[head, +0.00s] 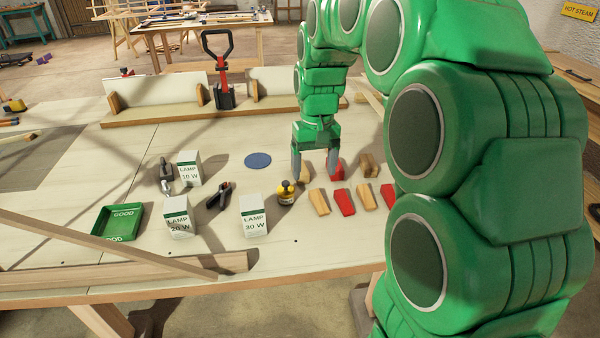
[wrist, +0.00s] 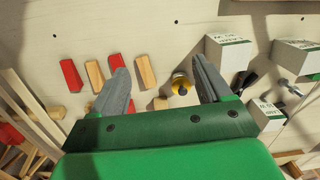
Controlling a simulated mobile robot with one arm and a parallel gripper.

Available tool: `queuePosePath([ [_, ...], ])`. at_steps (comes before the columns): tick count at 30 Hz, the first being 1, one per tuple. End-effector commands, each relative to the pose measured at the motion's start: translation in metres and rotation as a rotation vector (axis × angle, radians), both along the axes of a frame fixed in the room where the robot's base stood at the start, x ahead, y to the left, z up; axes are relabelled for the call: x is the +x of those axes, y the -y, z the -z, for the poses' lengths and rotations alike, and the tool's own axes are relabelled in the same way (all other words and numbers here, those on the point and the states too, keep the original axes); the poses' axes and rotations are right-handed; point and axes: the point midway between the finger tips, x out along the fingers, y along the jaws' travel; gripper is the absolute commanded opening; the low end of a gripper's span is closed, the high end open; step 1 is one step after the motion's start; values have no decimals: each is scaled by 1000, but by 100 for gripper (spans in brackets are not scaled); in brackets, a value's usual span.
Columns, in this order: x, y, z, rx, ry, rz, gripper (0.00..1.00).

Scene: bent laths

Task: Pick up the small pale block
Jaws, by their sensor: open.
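A small pale block (wrist: 160,103) lies on the bench, between my fingers in the wrist view and nearer the palm than the fingertips. In the head view it shows partly behind my left finger (head: 305,175). My gripper (head: 315,172) points down over the blocks, open, with nothing held; its two grey fingers also show in the wrist view (wrist: 160,70). Longer pale wedges (head: 319,202) and red wedges (head: 343,202) lie in a row in front. I cannot tell the gap between fingertips and bench.
A red block (wrist: 131,107) lies beside the small pale one, close to one finger. A yellow bottle with a black cap (head: 286,193) stands close by. Lamp boxes (head: 253,216), clamps (head: 219,195) and a green tray (head: 118,221) are further left. A blue disc (head: 258,160) lies behind.

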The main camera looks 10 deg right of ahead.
Motion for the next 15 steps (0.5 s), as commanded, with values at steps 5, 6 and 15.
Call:
queuePosePath([
  [5,43,-2,13,3,9,-2,78],
  [6,53,-2,16,3,11,-1,78],
  [15,118,-3,42,-1,28,2,78],
])
